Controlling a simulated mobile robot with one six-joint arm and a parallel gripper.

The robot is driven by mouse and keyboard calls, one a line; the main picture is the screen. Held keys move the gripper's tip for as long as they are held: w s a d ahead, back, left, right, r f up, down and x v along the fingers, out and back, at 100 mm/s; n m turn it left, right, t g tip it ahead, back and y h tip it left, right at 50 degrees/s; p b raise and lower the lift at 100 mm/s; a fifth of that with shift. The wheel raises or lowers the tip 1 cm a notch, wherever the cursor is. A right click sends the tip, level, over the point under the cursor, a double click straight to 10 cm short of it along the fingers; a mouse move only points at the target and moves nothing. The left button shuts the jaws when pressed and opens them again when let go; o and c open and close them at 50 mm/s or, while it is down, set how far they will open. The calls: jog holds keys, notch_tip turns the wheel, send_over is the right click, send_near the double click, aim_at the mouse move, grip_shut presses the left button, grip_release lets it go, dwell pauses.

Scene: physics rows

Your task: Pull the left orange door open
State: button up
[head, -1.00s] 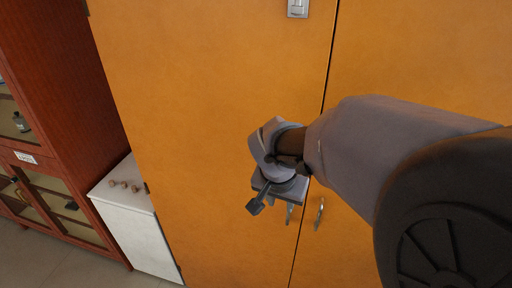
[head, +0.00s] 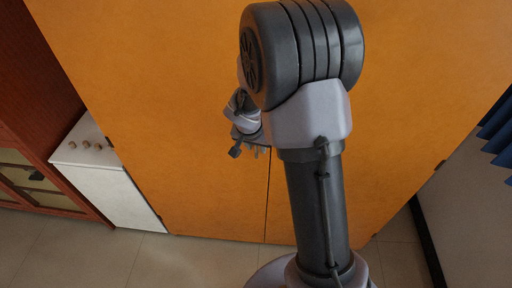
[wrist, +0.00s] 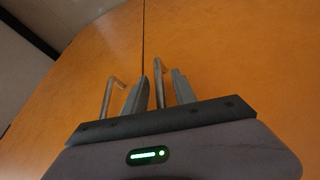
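The orange cabinet doors fill the head view, the left door (head: 160,130) and the right door (head: 400,110) meeting at a thin dark seam. Both look shut. My gripper (head: 250,153) is at the left door, just left of the seam; my arm hides part of the right door. The wrist view appears upside down. There, my gripper (wrist: 160,78) is open, with one bar handle (wrist: 159,82) between its fingers, apparently the left door's. The other handle (wrist: 112,92) is outside the fingers. I cannot tell whether either finger touches the handle.
A white low cabinet (head: 115,185) with small knobs on top stands left of the doors, beside a red-brown glass-fronted cabinet (head: 25,120). A pale wall (head: 470,210) with a dark baseboard is at right. Bare tiled floor (head: 190,262) shows in front.

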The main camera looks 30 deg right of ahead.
jog(key=shift+f, duration=0.1)
grip_shut()
dwell(1.4)
